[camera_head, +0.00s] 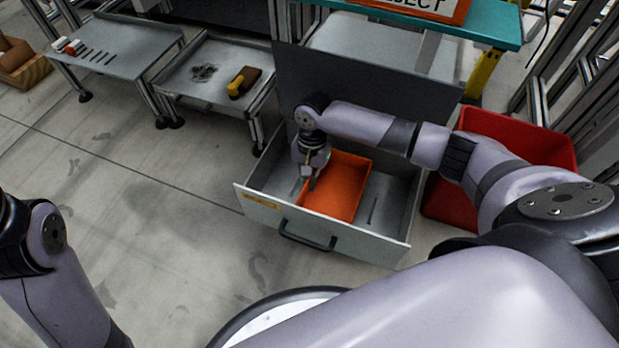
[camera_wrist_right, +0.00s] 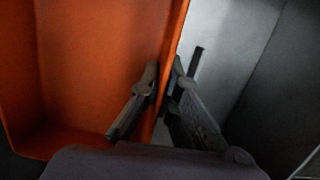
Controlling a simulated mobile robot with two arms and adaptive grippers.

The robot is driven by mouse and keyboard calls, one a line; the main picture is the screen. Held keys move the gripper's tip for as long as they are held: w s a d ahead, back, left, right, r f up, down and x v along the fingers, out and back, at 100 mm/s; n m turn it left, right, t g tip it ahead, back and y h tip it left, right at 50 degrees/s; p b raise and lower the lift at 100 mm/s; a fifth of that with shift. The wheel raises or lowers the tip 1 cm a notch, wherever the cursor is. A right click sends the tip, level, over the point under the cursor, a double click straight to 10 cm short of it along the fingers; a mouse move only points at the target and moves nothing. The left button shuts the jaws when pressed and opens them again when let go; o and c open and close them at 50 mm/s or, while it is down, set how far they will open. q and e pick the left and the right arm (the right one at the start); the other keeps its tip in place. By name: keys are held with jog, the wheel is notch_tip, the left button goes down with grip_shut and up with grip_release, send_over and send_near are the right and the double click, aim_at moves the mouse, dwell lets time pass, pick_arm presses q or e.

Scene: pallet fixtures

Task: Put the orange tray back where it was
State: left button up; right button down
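My right gripper (camera_head: 309,184) points down at the tray's left wall. In the right wrist view the fingers (camera_wrist_right: 166,75) straddle one wall of the tray (camera_wrist_right: 95,60), one inside and one outside, with the tips closed against it. My left arm shows at the lower left of the head view, but its gripper is out of the picture.
A dark strip (camera_head: 373,210) lies on the bare drawer floor right of the tray. A red bin (camera_head: 515,130) stands right of the drawer. A grey side table (camera_head: 205,90) with a yellow-handled brush (camera_head: 243,82) stands to the left. The front-left floor is clear.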

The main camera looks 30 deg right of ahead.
jog(key=shift+f, duration=0.25)
jog(key=c, duration=1.8)
grip_release()
jog(key=shift+f, duration=0.1)
